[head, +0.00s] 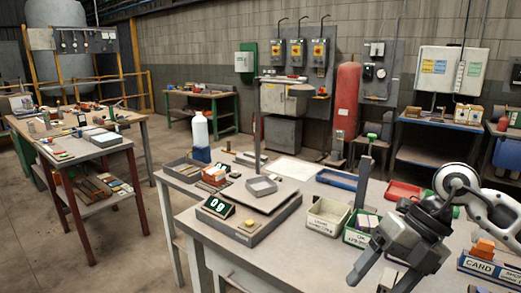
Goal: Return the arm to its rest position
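My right gripper (383,277) comes in from the right on its white and grey arm (455,183). It is above the near right part of the grey workbench (290,262). Its two fingers point down and toward the lower left, with a gap between them. I see nothing clearly held, though small items on the bench show behind and below the fingers. The arm hides part of the bench's right side. My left arm and gripper are out of view.
A scale with a lit display (218,207) and a grey tray (261,186) stand left of centre.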

